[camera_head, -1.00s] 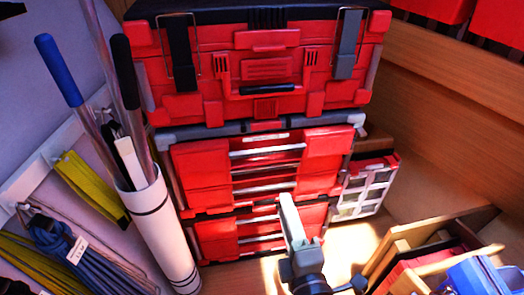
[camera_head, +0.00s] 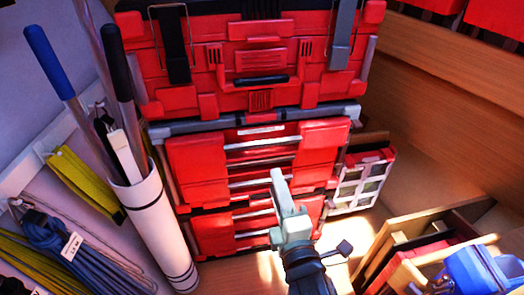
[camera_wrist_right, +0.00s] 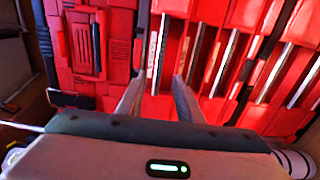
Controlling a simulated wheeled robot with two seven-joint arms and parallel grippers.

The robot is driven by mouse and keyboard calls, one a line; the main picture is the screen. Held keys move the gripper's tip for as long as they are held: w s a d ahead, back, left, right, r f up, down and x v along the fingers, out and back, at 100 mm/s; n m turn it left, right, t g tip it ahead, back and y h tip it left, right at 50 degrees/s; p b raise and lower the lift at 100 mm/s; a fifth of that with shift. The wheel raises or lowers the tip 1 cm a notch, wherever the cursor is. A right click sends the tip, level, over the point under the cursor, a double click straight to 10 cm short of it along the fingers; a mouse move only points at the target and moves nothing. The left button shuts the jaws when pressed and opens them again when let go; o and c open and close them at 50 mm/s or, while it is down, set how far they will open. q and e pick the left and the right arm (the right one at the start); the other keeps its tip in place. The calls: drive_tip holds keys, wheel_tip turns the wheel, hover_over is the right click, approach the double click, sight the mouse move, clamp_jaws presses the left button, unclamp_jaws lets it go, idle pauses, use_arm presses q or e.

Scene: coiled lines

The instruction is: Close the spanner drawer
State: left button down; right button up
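The red tool chest (camera_head: 258,150) stands against the back, with a stack of red drawers under a large upper box. The drawers have silver handle bars; a pale label strip (camera_head: 262,131) lies on the upper edge of the top drawer. That drawer appears to jut out a little; I cannot read which one is the spanner drawer. My right gripper (camera_head: 278,178) is in front of the lower drawers, its fingers pointing at the chest. In the right wrist view the gripper's (camera_wrist_right: 157,88) two fingers are apart with nothing between them. My left gripper is out of view.
A white tube (camera_head: 155,225) holding long-handled tools stands left of the chest. Coiled blue line (camera_head: 65,250) and yellow straps hang at the left wall. A white-grid organiser (camera_head: 362,182) is right of the chest. A wooden crate (camera_head: 425,245) with a blue item sits at lower right.

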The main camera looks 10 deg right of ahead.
sight(264, 145)
drive_tip(key=w+p, duration=0.3)
drive_tip(key=w, duration=0.8)
drive_tip(key=shift+w+r+p, duration=0.15)
drive_tip(key=shift+w+p, duration=0.05)
drive_tip(key=shift+p, duration=0.1)
drive_tip(key=shift+w, duration=0.55)
drive_tip(key=shift+w, duration=0.1)
clamp_jaws()
